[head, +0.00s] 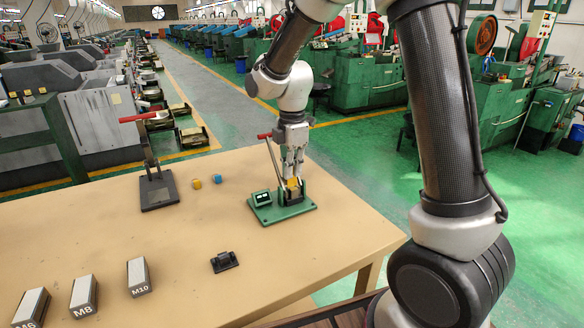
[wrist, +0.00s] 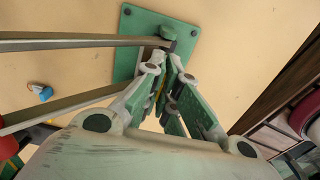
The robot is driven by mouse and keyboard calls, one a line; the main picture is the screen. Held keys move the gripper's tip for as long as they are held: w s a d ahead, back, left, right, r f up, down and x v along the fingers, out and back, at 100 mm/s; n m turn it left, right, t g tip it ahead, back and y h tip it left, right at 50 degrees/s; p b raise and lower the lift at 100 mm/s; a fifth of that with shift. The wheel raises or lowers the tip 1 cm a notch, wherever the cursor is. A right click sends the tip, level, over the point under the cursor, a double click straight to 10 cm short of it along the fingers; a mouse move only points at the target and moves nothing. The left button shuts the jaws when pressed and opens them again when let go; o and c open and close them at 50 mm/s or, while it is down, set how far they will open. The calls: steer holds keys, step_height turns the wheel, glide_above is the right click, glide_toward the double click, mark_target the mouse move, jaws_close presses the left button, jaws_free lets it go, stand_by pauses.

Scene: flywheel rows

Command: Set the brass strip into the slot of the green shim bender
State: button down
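The green shim bender (head: 268,214) stands on the table, with a dark block, a small display and a red-handled lever. Its green base also shows in the wrist view (wrist: 125,62). My gripper (head: 293,178) is right above the dark block, fingers pointing down and close together. A small yellow piece, seemingly the brass strip (head: 293,183), shows at the fingertips, low against the block. A thin yellow sliver shows between the fingers in the wrist view (wrist: 160,86). The fingers hide most of the strip and the slot, so I cannot tell how deep it sits.
A dark lever press (head: 160,190) with a red handle stands at the left. Small yellow (head: 197,184) and blue (head: 217,179) pieces lie between it and the bender. A black holder (head: 224,262) and blocks marked M6, M8 and M10 (head: 138,277) are nearer. The right table area is clear.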

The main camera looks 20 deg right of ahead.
steer(key=shift+f, duration=0.65)
steer(key=c, duration=1.6)
jaws_free()
steer(key=shift+o, duration=0.2)
step_height(320, 180, up, 12)
